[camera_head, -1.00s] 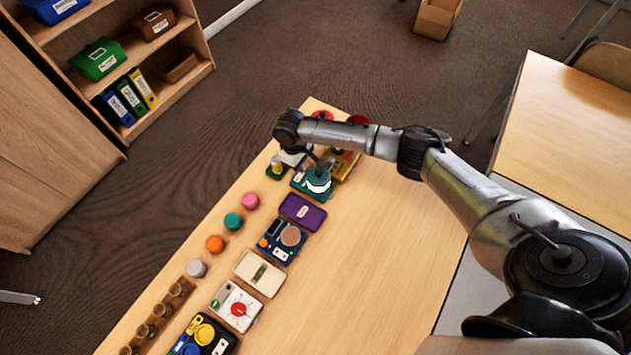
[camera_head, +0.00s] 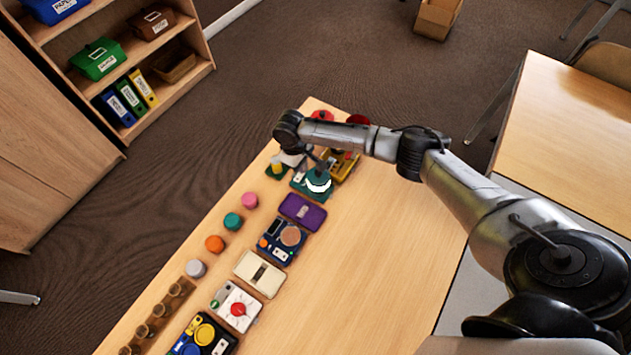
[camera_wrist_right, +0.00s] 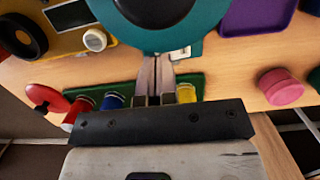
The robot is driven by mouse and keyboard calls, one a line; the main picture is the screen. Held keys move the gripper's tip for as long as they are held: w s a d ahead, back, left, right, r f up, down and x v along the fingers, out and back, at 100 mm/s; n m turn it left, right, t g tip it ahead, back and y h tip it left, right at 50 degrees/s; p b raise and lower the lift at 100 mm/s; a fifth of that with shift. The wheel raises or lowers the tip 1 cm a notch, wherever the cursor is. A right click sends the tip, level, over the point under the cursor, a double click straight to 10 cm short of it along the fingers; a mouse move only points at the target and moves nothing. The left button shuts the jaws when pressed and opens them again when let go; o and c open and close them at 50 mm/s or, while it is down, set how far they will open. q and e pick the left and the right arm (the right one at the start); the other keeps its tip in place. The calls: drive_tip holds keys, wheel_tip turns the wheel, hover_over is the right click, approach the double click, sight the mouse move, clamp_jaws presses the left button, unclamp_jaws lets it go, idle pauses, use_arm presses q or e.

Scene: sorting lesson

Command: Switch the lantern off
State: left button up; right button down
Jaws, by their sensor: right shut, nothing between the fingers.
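The lantern (camera_head: 318,181) is teal with a bright white part, near the far end of the long table in the head view. In the right wrist view its round teal body (camera_wrist_right: 205,12) with a dark grey centre fills the top middle. A small pale switch plate (camera_wrist_right: 181,53) shows at the lantern's near edge. My right gripper (camera_wrist_right: 157,62) is shut and empty, its fingertips at this edge beside the plate. I cannot tell whether they touch it. In the head view my right arm hides the fingertips. My left gripper is not in view.
A purple case (camera_head: 302,212) lies beside the lantern, and a yellow device (camera_head: 343,166) on the other side. A green tray with coloured pegs (camera_wrist_right: 195,83) lies below the fingers. A pink knob (camera_head: 250,200) stands left. The table's right part is clear.

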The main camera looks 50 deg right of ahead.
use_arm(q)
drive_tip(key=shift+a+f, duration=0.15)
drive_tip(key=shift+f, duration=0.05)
use_arm(e)
drive_tip(key=shift+f, duration=0.4)
use_arm(q)
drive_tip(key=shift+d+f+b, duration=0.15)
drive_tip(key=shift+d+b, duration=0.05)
drive_tip(key=shift+b, duration=0.1)
use_arm(e)
drive_tip(key=shift+f, duration=0.55)
drive_tip(key=shift+r, duration=0.1)
wheel_tip(320, 180, up, 2)
drive_tip(key=p, duration=0.2)
drive_tip(key=shift+r+p, duration=0.1)
drive_tip(key=shift+p, duration=0.3)
wheel_tip(320, 180, up, 5)
drive_tip(key=p, duration=0.5)
drive_tip(key=shift+p, duration=0.4)
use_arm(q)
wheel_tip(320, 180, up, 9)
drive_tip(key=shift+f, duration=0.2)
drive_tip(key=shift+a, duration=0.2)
